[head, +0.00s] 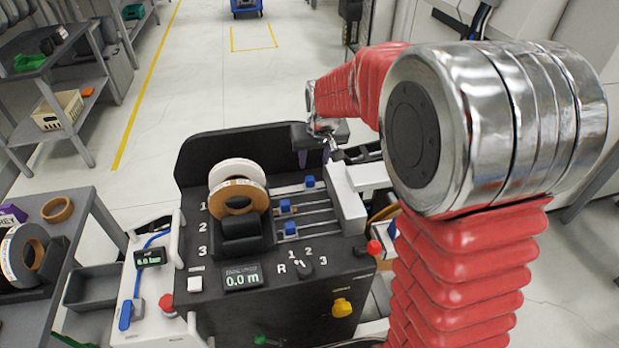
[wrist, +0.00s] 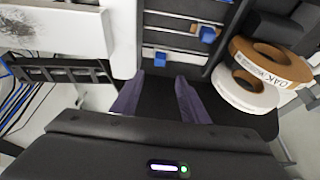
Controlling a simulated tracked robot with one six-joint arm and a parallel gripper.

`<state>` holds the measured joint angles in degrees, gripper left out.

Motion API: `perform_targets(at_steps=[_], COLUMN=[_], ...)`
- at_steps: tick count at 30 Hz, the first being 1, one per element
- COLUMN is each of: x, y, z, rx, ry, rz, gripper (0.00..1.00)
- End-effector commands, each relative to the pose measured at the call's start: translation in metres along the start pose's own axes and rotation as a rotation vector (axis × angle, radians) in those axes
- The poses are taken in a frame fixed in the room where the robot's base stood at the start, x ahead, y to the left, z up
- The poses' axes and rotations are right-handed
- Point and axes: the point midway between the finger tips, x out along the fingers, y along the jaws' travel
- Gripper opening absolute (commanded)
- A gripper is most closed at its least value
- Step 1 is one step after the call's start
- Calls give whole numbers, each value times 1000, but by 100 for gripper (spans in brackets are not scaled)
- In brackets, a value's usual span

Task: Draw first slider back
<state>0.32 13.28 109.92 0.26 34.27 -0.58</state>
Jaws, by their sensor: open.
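The machine (head: 330,277) carries three rails with blue sliders, beside the numbers 1, 2 and 3. The first slider (head: 309,181) is on the farthest rail, nearer the white block than the second slider (head: 285,206) and third slider (head: 290,229). In the wrist view the first slider (wrist: 160,59) sits just beyond my fingertips, between their lines; the second slider (wrist: 207,35) is farther off to the right. My gripper (wrist: 157,77) is open and empty.
The white block (head: 345,198) closes the rails' right end. White and oak tape rolls (head: 238,186) stand left of the rails. A dark panel (head: 230,146) rises behind. A selector knob (head: 303,268) and 0.0 m display (head: 242,277) are in front. A shelf (head: 62,210) stands left.

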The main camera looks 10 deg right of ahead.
Motion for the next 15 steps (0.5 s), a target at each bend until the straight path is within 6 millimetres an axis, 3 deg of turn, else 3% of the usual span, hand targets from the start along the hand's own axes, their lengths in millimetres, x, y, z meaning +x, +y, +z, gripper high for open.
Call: perform_targets(at_steps=[15], x=[65], y=[0], z=[1], rx=[0], ry=[-3], rz=[0], gripper=[41])
